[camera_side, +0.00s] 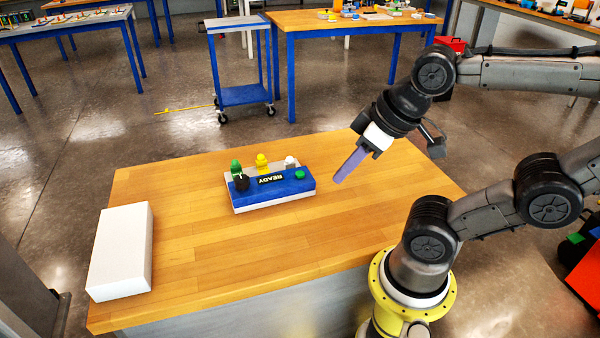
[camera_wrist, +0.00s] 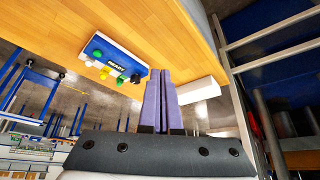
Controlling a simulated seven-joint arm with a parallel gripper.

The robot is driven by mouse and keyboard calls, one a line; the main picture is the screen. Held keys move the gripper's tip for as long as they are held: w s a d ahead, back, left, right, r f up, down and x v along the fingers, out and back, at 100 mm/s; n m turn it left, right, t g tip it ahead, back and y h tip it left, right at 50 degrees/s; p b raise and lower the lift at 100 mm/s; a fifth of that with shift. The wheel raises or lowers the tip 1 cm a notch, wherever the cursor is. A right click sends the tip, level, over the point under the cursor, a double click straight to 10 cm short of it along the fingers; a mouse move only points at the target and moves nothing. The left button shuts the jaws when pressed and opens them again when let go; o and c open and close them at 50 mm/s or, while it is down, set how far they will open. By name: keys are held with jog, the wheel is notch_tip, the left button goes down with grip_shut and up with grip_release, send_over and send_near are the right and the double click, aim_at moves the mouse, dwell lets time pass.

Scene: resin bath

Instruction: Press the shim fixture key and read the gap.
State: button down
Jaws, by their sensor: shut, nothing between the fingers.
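The shim fixture (camera_side: 272,202) is a low blue-topped box with a pale base on the wooden table. A dark label on it reads "READY" (camera_side: 271,180), upside down in the side view. A green button (camera_side: 300,174) sits at its right end and a black knob (camera_side: 242,183) at its left. Green (camera_side: 236,168), yellow (camera_side: 262,161) and white (camera_side: 291,162) pieces stand along its back. The fixture also shows in the wrist view (camera_wrist: 113,53). My gripper (camera_side: 338,180) has purple fingers, shut and empty, right of the fixture and apart from it. The fingers also show in the wrist view (camera_wrist: 158,72).
A white block (camera_side: 120,252) lies at the table's left end. The wooden tabletop (camera_side: 300,240) is bare around the fixture. A blue cart (camera_side: 243,92) and other benches stand behind, away from the table.

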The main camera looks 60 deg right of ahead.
jog(key=w+a+r+m+t+y, duration=0.1)
jog(key=w+a+r+m+y, duration=0.15)
jog(key=w+a+m, duration=0.25)
jog(key=w+d+m+t+y, duration=0.1)
jog(key=w+d+m+t, duration=0.15)
jog(key=w+m, duration=0.7)
jog(key=w+d+f+m+h, duration=0.1)
jog(key=d+f+m, duration=0.2)
jog(key=d, duration=0.4)
jog(key=w+d+f+m+h, duration=0.1)
jog(key=d+f+m, duration=0.3)
jog(key=d+m, duration=0.2)
jog(key=w+d+f+m+h, duration=0.1)
jog(key=d+f+m+h, duration=0.1)
jog(key=d, duration=0.7)
jog(key=shift+d+f+m, duration=0.2)
jog(key=shift+f+m, duration=0.55)
jog(key=shift+m, duration=0.4)
